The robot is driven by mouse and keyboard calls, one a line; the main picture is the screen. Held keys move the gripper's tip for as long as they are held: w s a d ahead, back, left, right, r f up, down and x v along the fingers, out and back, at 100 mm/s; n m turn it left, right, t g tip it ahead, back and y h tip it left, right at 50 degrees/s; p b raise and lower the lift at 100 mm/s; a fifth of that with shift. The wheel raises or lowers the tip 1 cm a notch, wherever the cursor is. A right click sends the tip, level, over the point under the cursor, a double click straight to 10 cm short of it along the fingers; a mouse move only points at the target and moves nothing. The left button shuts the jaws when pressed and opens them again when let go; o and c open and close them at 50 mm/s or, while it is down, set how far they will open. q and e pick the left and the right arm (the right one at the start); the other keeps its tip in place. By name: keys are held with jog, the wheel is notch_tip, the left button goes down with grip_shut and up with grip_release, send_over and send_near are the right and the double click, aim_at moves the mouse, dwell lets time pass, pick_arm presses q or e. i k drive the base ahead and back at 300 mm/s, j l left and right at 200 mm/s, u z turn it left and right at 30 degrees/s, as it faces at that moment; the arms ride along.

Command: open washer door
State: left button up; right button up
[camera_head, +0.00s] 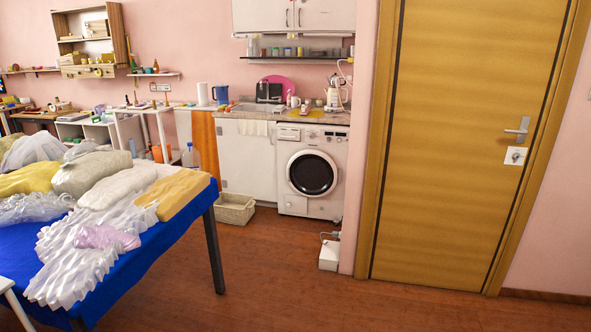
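A white front-loading washer (299,136) stands under the counter, across the room near the middle of the view. Its round door (312,174) has a dark glass centre and a pale ring, and it looks closed. The control panel runs along the washer's top edge. Neither of my grippers shows in the head view.
A table with a blue cloth (176,232) and piled garments (95,240) fills the left foreground. A wooden door (465,130) is at right. The wooden floor (270,270) between is clear.

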aim_at(312, 172)
jog(key=i, duration=3.5)
